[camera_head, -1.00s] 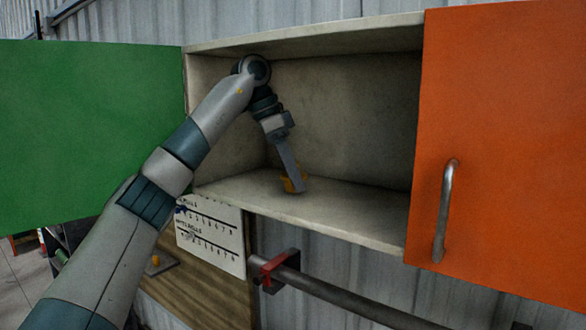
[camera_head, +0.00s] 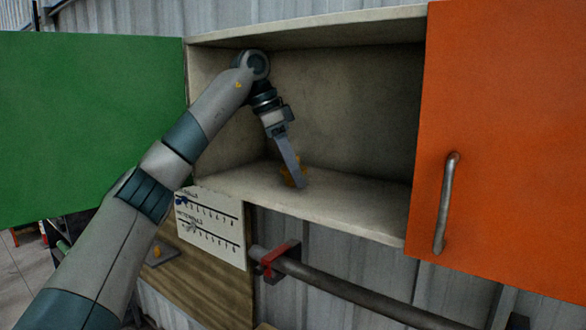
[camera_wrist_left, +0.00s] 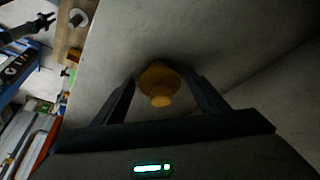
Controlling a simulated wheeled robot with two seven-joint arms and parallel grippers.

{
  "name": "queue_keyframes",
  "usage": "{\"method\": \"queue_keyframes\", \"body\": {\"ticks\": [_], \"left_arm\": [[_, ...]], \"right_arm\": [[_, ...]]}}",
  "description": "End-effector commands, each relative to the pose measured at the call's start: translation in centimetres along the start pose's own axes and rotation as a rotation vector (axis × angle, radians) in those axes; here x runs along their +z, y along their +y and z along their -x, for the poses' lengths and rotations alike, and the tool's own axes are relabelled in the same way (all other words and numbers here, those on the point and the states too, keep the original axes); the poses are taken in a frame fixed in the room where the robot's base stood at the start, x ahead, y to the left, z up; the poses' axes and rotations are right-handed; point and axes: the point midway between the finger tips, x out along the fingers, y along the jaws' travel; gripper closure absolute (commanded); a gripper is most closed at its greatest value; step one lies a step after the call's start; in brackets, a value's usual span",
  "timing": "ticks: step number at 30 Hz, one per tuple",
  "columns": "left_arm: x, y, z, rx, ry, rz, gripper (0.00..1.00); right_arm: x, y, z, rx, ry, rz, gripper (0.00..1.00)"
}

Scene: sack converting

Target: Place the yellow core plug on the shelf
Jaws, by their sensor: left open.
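The yellow core plug (camera_wrist_left: 158,82) is on the bare floor of the open cabinet's shelf (camera_head: 340,207). In the head view, the plug (camera_head: 289,176) is partly hidden by a finger of my left gripper (camera_head: 297,177). The left gripper reaches down into the cabinet from above left. In the left wrist view, its two fingers stand open on either side of the plug, with what looks like a small gap at each side. A dark forked shape (camera_wrist_left: 44,22) at the upper left of that view may be my right gripper; its jaws are too small to judge.
A green door (camera_head: 85,125) stands open on the left and an orange door (camera_head: 505,150) with a metal handle on the right. Below are a numbered chart (camera_head: 211,227), a wooden board (camera_head: 200,285) and a grey bar (camera_head: 350,298). The shelf's right part is free.

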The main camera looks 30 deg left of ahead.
Motion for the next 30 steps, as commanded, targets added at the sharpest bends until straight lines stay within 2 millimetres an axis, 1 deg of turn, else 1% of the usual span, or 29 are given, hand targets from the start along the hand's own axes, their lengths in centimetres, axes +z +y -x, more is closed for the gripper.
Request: {"method": "queue_keyframes", "body": {"ticks": [2, 5, 9, 14, 18, 24, 30], "left_arm": [[-0.1, 0.0, 0.2, 0.0, 0.001, 0.0, 0.34], [-0.1, 0.0, 0.4, -0.001, 0.001, 0.0, 0.34], [0.0, 0.0, 1.1, -0.002, 0.003, 0.0, 0.34], [2.7, -0.1, 2.2, -0.004, 0.001, 0.002, 0.34], [5.3, -0.1, 3.4, -0.006, 0.001, 0.003, 0.34], [8.6, 0.0, 4.8, -0.004, 0.001, 0.002, 0.34], [10.5, 0.0, 5.7, -0.002, 0.001, -0.001, 0.34]], "right_arm": [[0.0, 0.0, 0.1, 0.0, 0.0, 0.0, 0.69], [0.1, 0.0, -0.5, 0.0, 0.0, 0.0, 0.69], [0.2, 0.1, -1.6, 0.001, 0.0, 0.001, 0.69], [0.3, 0.1, -2.6, 0.002, -0.001, 0.001, 0.69], [0.5, 0.3, -3.5, 0.004, -0.001, 0.002, 0.69], [0.5, 0.3, -4.3, 0.004, -0.001, 0.002, 0.69], [0.6, 0.3, -4.5, 0.003, -0.001, 0.002, 0.69]]}}
